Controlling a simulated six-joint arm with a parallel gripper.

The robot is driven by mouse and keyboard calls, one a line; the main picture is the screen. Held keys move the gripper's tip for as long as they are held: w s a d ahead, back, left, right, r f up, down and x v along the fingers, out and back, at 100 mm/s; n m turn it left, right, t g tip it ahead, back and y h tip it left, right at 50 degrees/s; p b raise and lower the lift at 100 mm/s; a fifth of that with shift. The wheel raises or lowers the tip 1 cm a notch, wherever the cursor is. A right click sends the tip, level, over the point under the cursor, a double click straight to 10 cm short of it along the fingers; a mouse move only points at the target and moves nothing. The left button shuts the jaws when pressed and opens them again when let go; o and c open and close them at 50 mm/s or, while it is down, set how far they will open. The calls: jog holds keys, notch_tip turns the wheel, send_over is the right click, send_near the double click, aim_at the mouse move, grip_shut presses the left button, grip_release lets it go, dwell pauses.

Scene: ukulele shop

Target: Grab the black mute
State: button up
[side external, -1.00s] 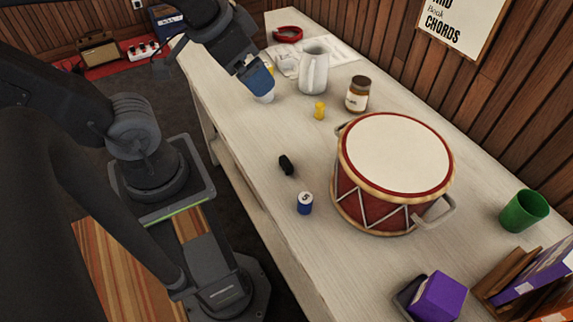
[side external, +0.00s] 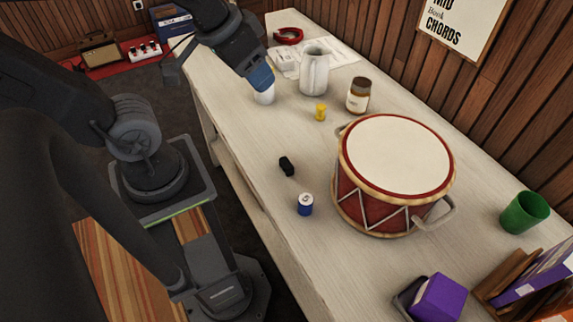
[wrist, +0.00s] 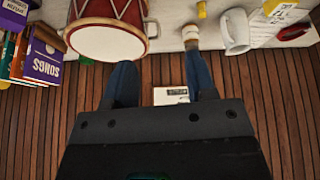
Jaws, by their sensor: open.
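The black mute (side external: 286,166) is a small dark piece lying on the pale wooden table, left of the drum, in the side view. I cannot make it out in the wrist view. My gripper (side external: 262,78), with blue fingers, is above the far part of the table, well away from the mute. In the wrist view my gripper (wrist: 159,70) shows its two fingers spread apart with nothing held between them.
A red drum (side external: 396,153) stands right of the mute, and a blue can (side external: 305,204) stands just in front of it. A green cup (side external: 524,212) is at right.

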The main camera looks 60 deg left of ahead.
jog(key=w+f+n+g, duration=0.2)
jog(key=w+f+n, duration=0.2)
jog(key=f+n, duration=0.25)
jog(key=n+g, duration=0.3)
jog(key=n, duration=0.7)
send_over(287, 163)
notch_tip(287, 163, down, 9)
jog(key=f, duration=0.8)
jog(key=shift+s+d, duration=0.1)
jog(key=shift+s, duration=0.1)
jog(key=shift+w+a+f, duration=0.1)
jog(key=shift+f, duration=1.25)
jog(key=shift+w+a+f, duration=0.1)
jog(key=shift+f, duration=1.25)
grip_shut()
jog(key=shift+r, duration=0.1)
